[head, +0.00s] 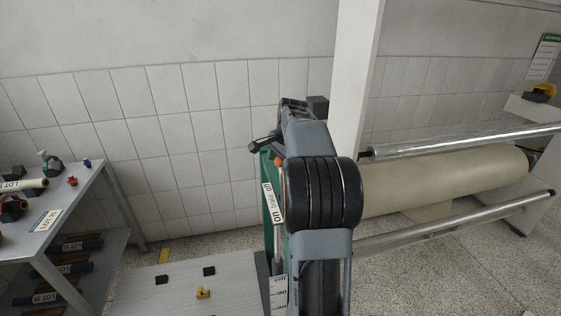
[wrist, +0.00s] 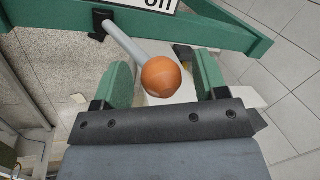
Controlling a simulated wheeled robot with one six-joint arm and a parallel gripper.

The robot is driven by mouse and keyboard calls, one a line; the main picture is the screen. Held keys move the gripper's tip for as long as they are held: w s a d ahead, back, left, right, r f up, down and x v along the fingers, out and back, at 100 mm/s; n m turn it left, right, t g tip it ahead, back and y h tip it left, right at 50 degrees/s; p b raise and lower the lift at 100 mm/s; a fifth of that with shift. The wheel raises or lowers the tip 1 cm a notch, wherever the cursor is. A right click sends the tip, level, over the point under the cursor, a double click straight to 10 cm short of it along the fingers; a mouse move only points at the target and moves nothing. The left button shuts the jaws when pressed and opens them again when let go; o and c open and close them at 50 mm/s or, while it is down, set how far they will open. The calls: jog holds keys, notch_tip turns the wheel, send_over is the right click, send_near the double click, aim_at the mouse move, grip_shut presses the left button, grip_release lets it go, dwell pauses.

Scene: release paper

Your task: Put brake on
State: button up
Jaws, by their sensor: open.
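The brake lever shows in the wrist view as a grey rod (wrist: 125,40) with an orange ball knob (wrist: 161,77) at its end. The rod runs to a black pivot on a green frame (wrist: 60,22). A partly cut-off sign (wrist: 150,4) reading "off" is above it. My gripper (wrist: 163,62) is open, with one green finger on each side of the knob. I cannot tell whether either finger touches it. In the head view my arm hides most of the gripper and lever; the brake sign (head: 271,205) and part of the green frame (head: 267,238) show beside the arm.
A large paper roll (head: 440,180) and metal bars (head: 450,223) extend right of my arm. A shelf table (head: 55,210) with rolls and small items stands at left. A low grey surface (head: 150,295) with small blocks lies at the bottom. A white column (head: 355,75) stands behind.

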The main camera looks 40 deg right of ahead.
jog(key=shift+f, duration=0.1)
jog(key=shift+c, duration=0.5)
jog(key=c, duration=1.1)
